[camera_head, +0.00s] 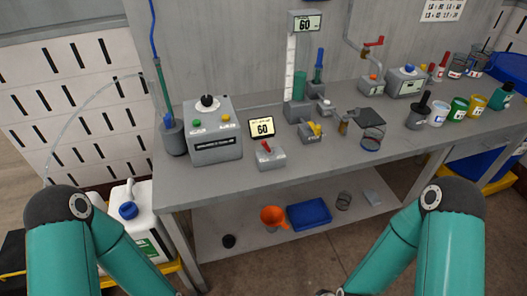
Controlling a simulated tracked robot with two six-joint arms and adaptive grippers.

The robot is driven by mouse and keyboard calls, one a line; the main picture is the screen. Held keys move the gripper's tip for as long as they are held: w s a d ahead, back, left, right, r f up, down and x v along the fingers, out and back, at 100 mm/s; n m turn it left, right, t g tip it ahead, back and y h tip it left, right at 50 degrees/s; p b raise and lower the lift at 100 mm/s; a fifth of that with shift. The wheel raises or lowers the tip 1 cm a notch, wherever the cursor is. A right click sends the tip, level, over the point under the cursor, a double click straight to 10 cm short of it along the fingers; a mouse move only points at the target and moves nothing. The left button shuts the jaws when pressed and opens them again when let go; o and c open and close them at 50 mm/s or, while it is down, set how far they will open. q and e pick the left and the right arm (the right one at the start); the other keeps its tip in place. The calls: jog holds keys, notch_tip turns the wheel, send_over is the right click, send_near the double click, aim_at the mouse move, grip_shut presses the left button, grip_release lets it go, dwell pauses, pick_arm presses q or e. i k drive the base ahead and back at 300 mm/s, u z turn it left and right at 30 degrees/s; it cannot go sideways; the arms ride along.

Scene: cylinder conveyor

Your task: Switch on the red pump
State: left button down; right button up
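A small grey box with a red lever (266,146) stands near the front edge of the grey bench (230,178). A similar grey box with a yellow lever (315,129) stands behind it to the right. I cannot tell for sure which device is the red pump; the red-levered box fits by colour. The lever's on or off position is too small to read. My teal arms enter at the bottom left and bottom right, in front of the bench. Neither gripper's fingers show; they are below the picture's edge.
A grey control box (215,139) with a black knob stands left. A small display (262,128) reads 60, as does a raised one (305,22). A red valve handle (374,41) is on the back pipe. Several paint cups stand right. The bench front by the red lever is clear.

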aim_at(269, 152)
jog(key=u, duration=1.15)
jog(key=i, duration=0.1)
jog(key=z, duration=2.6)
jog(key=k, duration=1.15)
jog(key=u, duration=1.2)
jog(key=i, duration=1)
